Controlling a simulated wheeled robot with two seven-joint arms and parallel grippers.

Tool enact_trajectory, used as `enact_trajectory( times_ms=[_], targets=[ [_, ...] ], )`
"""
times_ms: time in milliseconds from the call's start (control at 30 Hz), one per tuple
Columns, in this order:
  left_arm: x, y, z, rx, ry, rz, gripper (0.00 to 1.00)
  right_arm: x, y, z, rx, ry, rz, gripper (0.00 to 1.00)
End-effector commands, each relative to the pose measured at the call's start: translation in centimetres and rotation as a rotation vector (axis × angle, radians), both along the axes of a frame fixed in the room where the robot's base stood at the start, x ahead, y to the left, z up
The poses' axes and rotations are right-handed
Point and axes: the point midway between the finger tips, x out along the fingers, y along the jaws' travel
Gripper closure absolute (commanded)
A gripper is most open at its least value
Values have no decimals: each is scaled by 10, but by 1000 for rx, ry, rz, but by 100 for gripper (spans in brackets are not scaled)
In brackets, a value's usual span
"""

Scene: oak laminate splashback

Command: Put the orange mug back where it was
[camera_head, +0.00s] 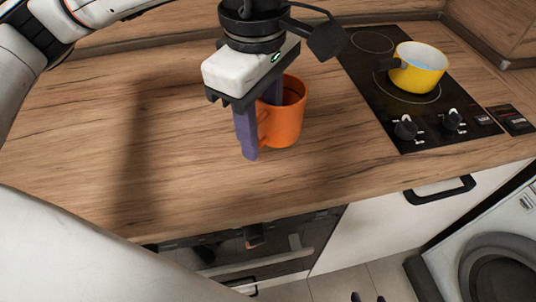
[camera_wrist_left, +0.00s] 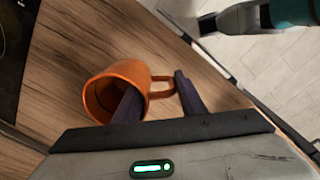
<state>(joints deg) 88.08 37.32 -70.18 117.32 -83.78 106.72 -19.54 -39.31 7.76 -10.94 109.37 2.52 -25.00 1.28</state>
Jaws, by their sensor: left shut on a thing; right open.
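The orange mug (camera_head: 285,120) is upright at the middle of the wooden counter, left of the hob; whether its base touches the counter I cannot tell. It also shows in the left wrist view (camera_wrist_left: 103,92), with its opening and handle visible. My left gripper (camera_head: 258,125) is shut on the mug from above. In the left wrist view one finger reaches inside the mug and the other is outside, beyond the handle.
A yellow pot (camera_head: 420,70) stands on the black hob (camera_head: 385,112) at the right, its dark handle pointing left. Knobs sit at the hob's front. The wooden counter (camera_head: 90,130) is clear left of the mug. A washing machine (camera_head: 495,265) is below right.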

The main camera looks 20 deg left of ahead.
Motion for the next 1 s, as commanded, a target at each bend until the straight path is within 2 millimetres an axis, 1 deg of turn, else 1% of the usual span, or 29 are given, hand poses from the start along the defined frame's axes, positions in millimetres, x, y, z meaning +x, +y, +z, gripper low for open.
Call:
enact_trajectory(
  times_ms=[33, 100, 333, 533, 767, 933, 967, 1000],
  targets=[
    [0, 0, -9, -1, 2, 1, 100, 0, 0, 2, 0, 0, 0, 58],
    [0, 1, -20, -1, 0, -1, 100, 0, 0, 3, 0, 0, 0, 58],
    [0, 0, -39, -2, 0, -1, 100, 0, 0, 4, 0, -1, 0, 58],
    [0, 0, -66, -1, 0, -1, 100, 0, 0, 7, 0, -1, 0, 58],
    [1, 0, -69, -3, -4, -2, 100, 1, 0, 6, 0, -1, 0, 58],
    [1, 0, -74, -3, -4, -2, 100, 1, 0, -1, 0, -1, 1, 58],
    [0, 0, -72, -1, -2, -2, 58, 0, 0, 1, -1, 0, 1, 58],
    [0, 0, -72, -1, -2, -2, 51, 0, 0, 2, -1, 1, 1, 58]
  ],
)
